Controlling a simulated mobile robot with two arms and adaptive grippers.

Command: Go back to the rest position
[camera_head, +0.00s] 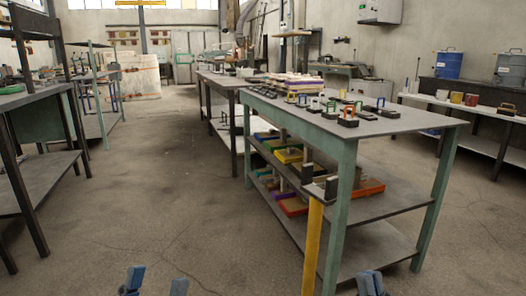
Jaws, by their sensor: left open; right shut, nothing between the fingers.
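My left gripper (156,284) shows at the bottom edge, left of the middle. Its two blue-grey fingertips stand apart with nothing between them. My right gripper (370,284) shows at the bottom edge, right of the middle. Its fingertips are together and hold nothing. Both grippers are apart from the green-legged table (405,122). Most of both grippers and the arms lie below the picture. No ladle can be made out.
A yellow post (313,245) with a dark top stands in front of the table, between my grippers in the picture. Small dark blocks with coloured handles (349,119) sit on the table. A shelved bench (38,180) stands left. The floor (140,215) between is clear.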

